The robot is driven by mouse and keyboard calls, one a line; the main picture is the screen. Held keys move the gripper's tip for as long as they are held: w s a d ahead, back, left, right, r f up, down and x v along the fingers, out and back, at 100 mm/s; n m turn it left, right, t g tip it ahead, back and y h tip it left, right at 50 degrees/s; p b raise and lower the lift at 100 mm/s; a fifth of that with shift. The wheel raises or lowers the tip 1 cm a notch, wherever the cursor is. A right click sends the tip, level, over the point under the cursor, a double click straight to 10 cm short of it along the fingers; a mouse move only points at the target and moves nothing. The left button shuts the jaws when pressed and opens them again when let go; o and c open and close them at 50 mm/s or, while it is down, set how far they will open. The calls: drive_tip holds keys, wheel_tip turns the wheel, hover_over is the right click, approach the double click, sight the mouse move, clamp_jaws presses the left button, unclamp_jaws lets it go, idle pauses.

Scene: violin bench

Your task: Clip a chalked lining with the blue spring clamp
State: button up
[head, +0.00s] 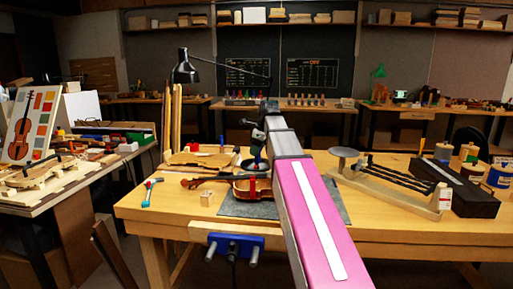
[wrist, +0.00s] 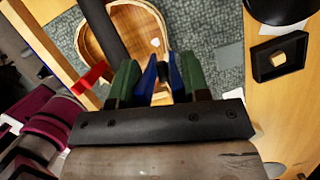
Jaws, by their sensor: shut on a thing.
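My gripper (wrist: 158,72) is shut on the blue spring clamp (wrist: 148,78), whose blue parts show between the green fingers in the wrist view. The open wooden violin rib frame (wrist: 133,12) lies on a grey mat just beyond the fingers; it also shows in the head view (head: 240,192). A small white patch (wrist: 155,43) shows inside the frame near the clamp; I cannot tell if it is chalk. A red clamp (wrist: 92,75) sits at the frame's left side. A dark arm-like bar hides part of the frame. I cannot tell whether the blue clamp touches the lining.
The grey mat (head: 235,210) lies on the wooden bench (head: 160,215). A blue vise (head: 236,242) is on the front edge. A desk lamp (head: 186,70) stands behind. A black tray (wrist: 280,57) holds a small pale block. A long black case (head: 455,190) is at right.

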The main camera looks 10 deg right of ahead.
sight(257, 158)
drive_tip(key=shift+f, duration=2.1)
drive_tip(key=shift+f, duration=2.05)
drive_tip(key=o, duration=1)
drive_tip(key=v, duration=1)
drive_tip(key=shift+r, duration=0.2)
drive_tip(key=shift+s+d+r, duration=0.1)
drive_tip(key=shift+r, duration=0.1)
